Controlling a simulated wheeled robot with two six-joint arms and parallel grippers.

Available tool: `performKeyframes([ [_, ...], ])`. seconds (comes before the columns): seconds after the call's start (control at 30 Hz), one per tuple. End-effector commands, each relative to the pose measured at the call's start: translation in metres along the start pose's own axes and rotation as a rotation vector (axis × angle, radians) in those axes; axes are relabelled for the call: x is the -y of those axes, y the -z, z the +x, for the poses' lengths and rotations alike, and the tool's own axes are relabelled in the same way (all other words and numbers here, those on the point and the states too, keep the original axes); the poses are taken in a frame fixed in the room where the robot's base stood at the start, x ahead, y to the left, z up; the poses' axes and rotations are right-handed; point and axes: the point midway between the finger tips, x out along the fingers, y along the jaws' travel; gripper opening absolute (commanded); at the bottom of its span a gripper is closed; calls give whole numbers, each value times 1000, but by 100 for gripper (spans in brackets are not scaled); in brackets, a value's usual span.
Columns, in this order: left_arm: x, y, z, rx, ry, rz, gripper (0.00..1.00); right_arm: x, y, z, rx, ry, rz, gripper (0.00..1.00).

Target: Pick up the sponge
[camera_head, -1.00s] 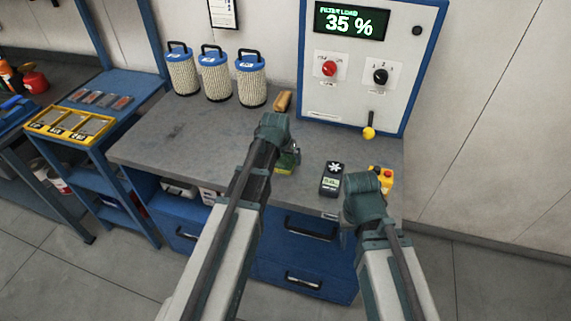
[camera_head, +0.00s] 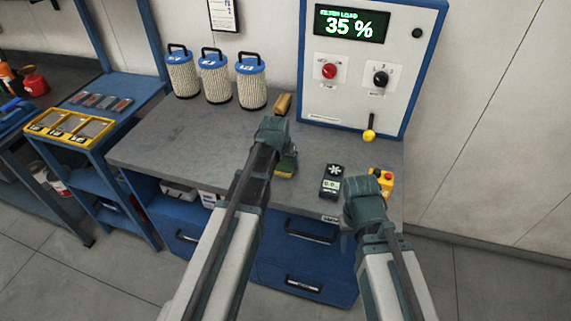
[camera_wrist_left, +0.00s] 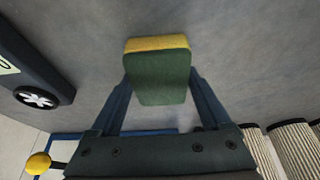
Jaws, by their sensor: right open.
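The sponge, green with a yellow layer, lies between the fingers of my left gripper in the left wrist view (camera_wrist_left: 158,75). The fingers meet its two sides, and the grey bench is behind it. In the head view the sponge (camera_head: 287,165) shows just right of my left wrist, over the front part of the bench; its height above the top is hard to tell. My left gripper (camera_wrist_left: 160,90) is shut on it. My right gripper (camera_head: 345,240) is open near the bench's front edge, mostly hidden by its wrist.
A control panel (camera_head: 350,75) with a yellow-knobbed lever (camera_head: 369,133) stands behind.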

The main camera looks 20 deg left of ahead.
Motion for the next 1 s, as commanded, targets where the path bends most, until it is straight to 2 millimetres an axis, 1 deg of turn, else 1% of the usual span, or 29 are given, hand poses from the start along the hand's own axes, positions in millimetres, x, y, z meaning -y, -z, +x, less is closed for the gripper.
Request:
performKeyframes([
  [0.03,0,0,0,0,0,0,68,0,0,0,0,0,0,50],
  [0.17,0,0,0,0,0,0,44,0,0,0,0,0,0,50],
  [0.2,0,0,0,0,0,0,37,0,0,0,0,0,0,50],
  [0.23,0,0,0,0,0,0,32,0,0,0,0,0,0,50],
  [0.27,0,0,0,0,0,0,29,0,0,0,0,0,0,50],
  [0.3,0,0,0,0,0,0,20,0,0,0,0,0,0,50],
  [0.53,0,0,-1,0,0,0,20,0,0,-1,0,0,0,50],
  [0.67,0,2,-6,0,0,0,20,-1,0,-6,0,0,0,50],
  [0.87,-1,9,-21,0,0,0,20,-2,-1,-23,0,0,0,50],
  [1.0,-2,16,-36,0,0,0,20,-4,-2,-39,0,0,0,50],
])
